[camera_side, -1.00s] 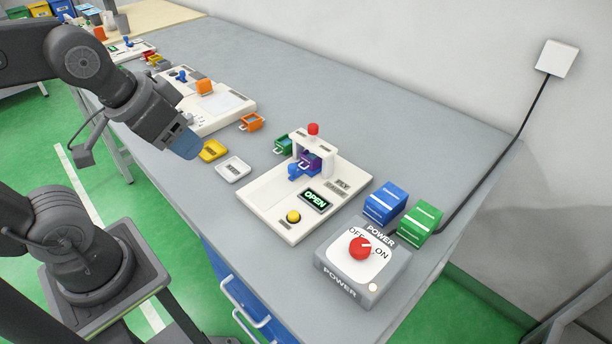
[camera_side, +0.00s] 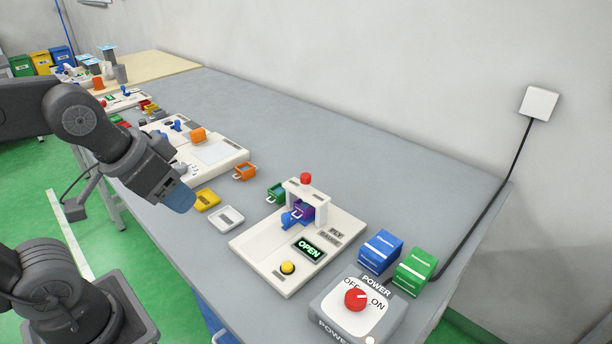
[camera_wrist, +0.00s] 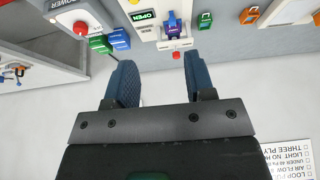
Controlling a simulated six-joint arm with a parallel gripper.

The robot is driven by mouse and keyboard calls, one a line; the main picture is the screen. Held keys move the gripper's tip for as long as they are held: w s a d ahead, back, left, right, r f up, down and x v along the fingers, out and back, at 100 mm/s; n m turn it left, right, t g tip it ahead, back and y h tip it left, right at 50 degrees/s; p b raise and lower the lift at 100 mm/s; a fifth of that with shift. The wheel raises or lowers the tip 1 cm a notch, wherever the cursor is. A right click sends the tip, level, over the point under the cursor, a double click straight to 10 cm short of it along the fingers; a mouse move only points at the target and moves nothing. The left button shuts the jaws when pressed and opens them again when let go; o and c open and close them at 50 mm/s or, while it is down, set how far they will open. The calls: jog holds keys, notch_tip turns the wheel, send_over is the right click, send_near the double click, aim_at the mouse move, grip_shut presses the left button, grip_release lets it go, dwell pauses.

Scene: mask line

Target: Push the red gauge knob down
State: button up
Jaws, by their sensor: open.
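The red knob (camera_side: 306,178) sits on top of a white gate (camera_side: 308,199) on the white gauge board (camera_side: 268,239). It stands up clear of the gate top. In the wrist view the knob (camera_wrist: 176,55) shows just beyond and between my fingers. A purple piece with a blue part (camera_side: 303,211) is under the gate. The board's display (camera_side: 309,249) reads OPEN in green. My gripper (camera_side: 180,198) is open and empty, left of the gauge board and apart from the knob. Its two blue fingers (camera_wrist: 155,78) are spread in the wrist view.
A yellow button (camera_side: 288,267) is on the board's front. A grey power box with a red dial (camera_side: 355,299) stands at the right, near blue (camera_side: 380,250) and green (camera_side: 414,270) boxes. Yellow (camera_side: 206,199) and white (camera_side: 226,218) trays lie between my gripper and the board.

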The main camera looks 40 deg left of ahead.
jog(key=shift+c, duration=0.8)
jog(key=shift+w+r, duration=0.2)
jog(key=shift+w, duration=0.1)
jog(key=shift+c, duration=0.8)
jog(key=w+r, duration=0.1)
jog(key=w, duration=0.1)
jog(key=w+n+g, duration=0.1)
jog(key=w, duration=0.2)
jog(key=w+r+n, duration=0.1)
jog(key=w, duration=0.1)
jog(key=shift+w+a+r, duration=0.15)
jog(key=shift+r, duration=0.2)
grip_shut()
jog(key=w+f+n+g, duration=0.1)
jog(key=w+f+n, duration=0.1)
jog(key=w, duration=0.5)
jog(key=w+f+n+g, duration=0.1)
jog(key=w+f, duration=0.2)
jog(key=w, duration=0.4)
jog(key=w+a+f+n+g, duration=0.1)
jog(key=w+f+n, duration=0.1)
jog(key=w, duration=0.6)
jog(key=shift+f+n+g+y, duration=0.3)
jog(key=shift+f+y, duration=0.1)
jog(key=shift+f, duration=0.05)
